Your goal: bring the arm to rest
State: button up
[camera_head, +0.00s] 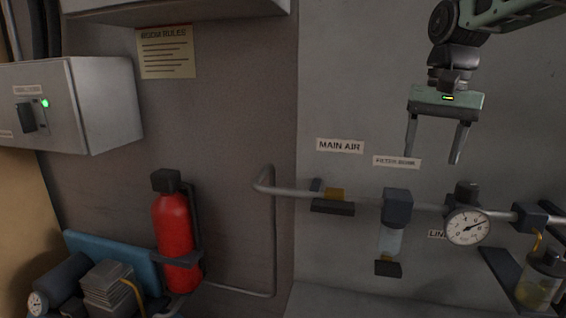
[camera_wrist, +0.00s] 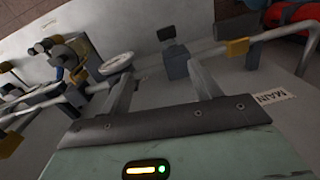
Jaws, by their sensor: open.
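My gripper (camera_head: 433,150) is at the upper right of the head view, with its fingers pointing down. The fingers are spread apart with nothing between them. It hangs above the air pipe, over the filter bowl (camera_head: 391,243) and the pressure gauge (camera_head: 467,227), apart from both. In the wrist view my gripper (camera_wrist: 160,82) also shows open and empty, with a green light on its body. The gauge (camera_wrist: 115,64) and the dark filter head (camera_wrist: 177,66) lie beyond the fingertips there.
An oiler bowl (camera_head: 540,280) is at the far right. A red extinguisher (camera_head: 174,238) and a grey control box (camera_head: 85,105) are at left.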

jog(key=s+a+f+n+b, duration=0.2)
jog(key=s+a+f+n, duration=0.4)
jog(key=s+a+f, duration=0.55)
jog(key=s+a+f+n+b, duration=0.2)
jog(key=s+f+n, duration=0.3)
jog(key=s+f, duration=0.7)
jog(key=s+a, duration=0.1)
jog(key=s, duration=0.3)
jog(key=shift+s+f+n, duration=0.15)
jog(key=shift+f+n, duration=0.1)
jog(key=shift+n, duration=0.15)
jog(key=shift+d, duration=0.15)
